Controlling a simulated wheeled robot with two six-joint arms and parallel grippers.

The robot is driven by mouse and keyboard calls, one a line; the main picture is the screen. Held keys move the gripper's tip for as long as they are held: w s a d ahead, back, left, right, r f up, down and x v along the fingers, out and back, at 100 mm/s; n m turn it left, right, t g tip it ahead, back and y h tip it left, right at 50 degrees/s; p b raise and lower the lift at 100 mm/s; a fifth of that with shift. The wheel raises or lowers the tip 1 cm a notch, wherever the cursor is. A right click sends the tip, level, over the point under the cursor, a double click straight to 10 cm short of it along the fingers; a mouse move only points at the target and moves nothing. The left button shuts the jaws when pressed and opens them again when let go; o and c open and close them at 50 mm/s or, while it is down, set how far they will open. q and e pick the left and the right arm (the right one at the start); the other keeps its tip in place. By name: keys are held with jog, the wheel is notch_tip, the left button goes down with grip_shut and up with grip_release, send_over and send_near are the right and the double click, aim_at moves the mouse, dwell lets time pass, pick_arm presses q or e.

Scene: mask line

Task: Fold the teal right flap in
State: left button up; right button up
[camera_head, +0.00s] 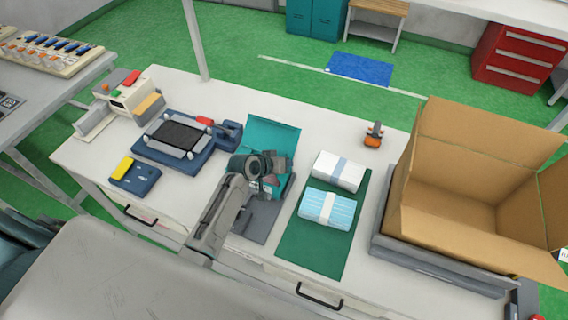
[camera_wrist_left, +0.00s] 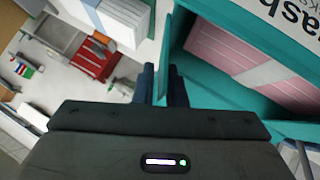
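A teal carton lies open near the middle of the table, with its large teal panel (camera_head: 272,135) spread toward the back. In the left wrist view, the carton's lettered teal panel (camera_wrist_left: 235,35) shows beside a pink mask bundle (camera_wrist_left: 230,55) with a pale band, inside the carton. A narrow teal flap (camera_wrist_left: 164,40) stands on edge at the carton's side. My left gripper (camera_wrist_left: 163,75) is over the carton, its two fingers apart, with the flap between them and a gap at the left finger. It also shows in the head view (camera_head: 272,182). My right gripper is not in view.
Right of the carton, a white bundle (camera_head: 338,171) and a light-blue bundle (camera_head: 327,207) lie on a green mat (camera_head: 303,250). A large open cardboard box (camera_head: 465,215) stands at the right. A device on a blue base (camera_head: 180,138) and a tape dispenser (camera_head: 374,135) are also on the table.

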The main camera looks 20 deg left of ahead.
pick_arm(q)
jog(key=shift+o, duration=1)
jog(key=b+v, duration=0.3)
jog(key=v, duration=0.7)
jog(key=shift+s+a+r, duration=0.15)
jog(key=shift+s+a, duration=0.05)
jog(key=shift+s, duration=0.05)
